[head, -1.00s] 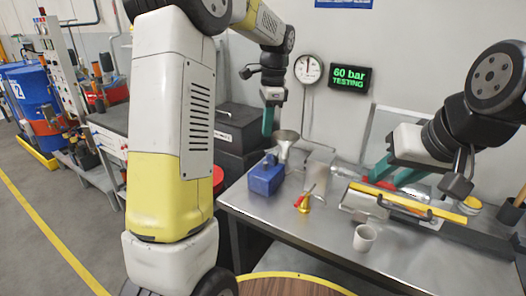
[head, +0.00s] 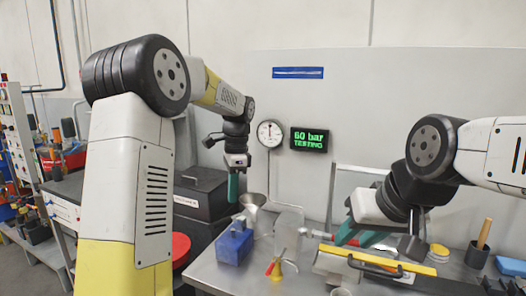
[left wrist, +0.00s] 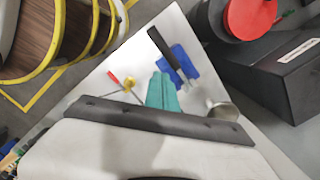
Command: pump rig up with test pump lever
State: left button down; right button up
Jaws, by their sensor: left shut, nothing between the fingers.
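The test pump appears to be the blue box-shaped body (head: 235,246) on the bench, left of centre; it also shows in the left wrist view (left wrist: 190,66). There a black bar with a grey shaft (left wrist: 165,48), probably its lever, lies across it. My left gripper (head: 233,188) points down above the blue body, apart from it, its teal fingers shut and empty. The display (head: 309,140) reads "60 bar TESTING", beside a round gauge (head: 270,133). My right gripper (head: 356,236) has its teal fingers apart near a yellow bar (head: 376,259); its fingertips are partly hidden.
A black case (head: 207,195) and a red round lid (head: 180,249) are to the left.

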pick_arm(q)
jog(key=a, duration=0.2)
jog(key=s+a+r, duration=0.1)
jog(key=shift+s+a, duration=0.1)
jog(key=shift+a, duration=0.05)
jog(key=shift+f, duration=0.1)
